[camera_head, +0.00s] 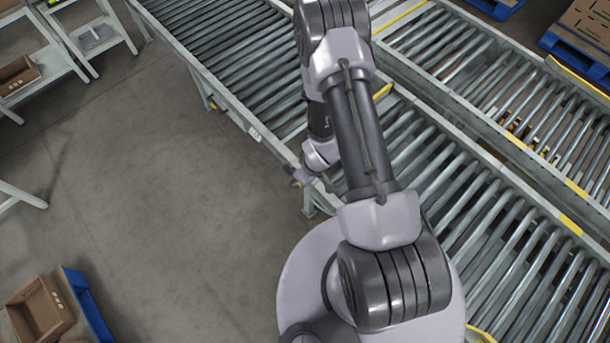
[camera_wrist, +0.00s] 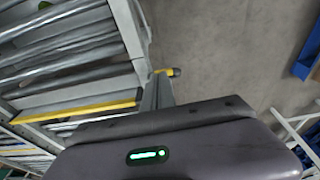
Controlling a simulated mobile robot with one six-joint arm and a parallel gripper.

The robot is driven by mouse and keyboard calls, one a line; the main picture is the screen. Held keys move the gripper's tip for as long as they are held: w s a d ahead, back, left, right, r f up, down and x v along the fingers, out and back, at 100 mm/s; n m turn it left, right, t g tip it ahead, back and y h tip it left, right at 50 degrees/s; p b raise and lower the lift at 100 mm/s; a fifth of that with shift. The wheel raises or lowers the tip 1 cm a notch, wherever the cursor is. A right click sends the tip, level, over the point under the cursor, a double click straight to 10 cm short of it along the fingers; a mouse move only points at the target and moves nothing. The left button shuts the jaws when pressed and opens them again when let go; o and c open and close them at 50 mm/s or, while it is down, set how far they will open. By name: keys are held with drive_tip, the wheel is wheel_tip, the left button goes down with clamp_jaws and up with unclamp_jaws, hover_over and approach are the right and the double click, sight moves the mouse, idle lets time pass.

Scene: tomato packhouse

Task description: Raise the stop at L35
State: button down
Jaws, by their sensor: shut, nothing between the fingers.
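My gripper is shut and empty; its grey fingers (camera_wrist: 157,88) reach up from its body in the wrist view. In the head view my gripper (camera_head: 306,174) is at the near side rail of the roller conveyor, beside a small yellow lever (camera_head: 296,182). The lever (camera_wrist: 168,72) has a dark knob and shows just past the fingertips in the wrist view; I cannot tell whether they touch. A yellow bar (camera_wrist: 80,110) lies across the rollers; part of it also shows in the head view (camera_head: 382,92). Whether it stands raised is unclear.
A small white label (camera_head: 255,134) on the side rail is too small to read. Another yellow lever (camera_head: 211,103) sits farther up the rail. A parallel conveyor (camera_head: 500,90) runs at right. Open floor (camera_head: 150,190) lies left, with a carton (camera_head: 40,308) and shelving (camera_head: 70,40).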

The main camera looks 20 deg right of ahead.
drive_tip(key=s, duration=0.1)
drive_tip(key=s+d+r, duration=0.1)
drive_tip(key=s, duration=0.1)
drive_tip(key=s+p, duration=0.1)
drive_tip(key=s, duration=0.1)
drive_tip(key=shift+s+d+r, duration=0.1)
drive_tip(key=shift+d+r, duration=0.25)
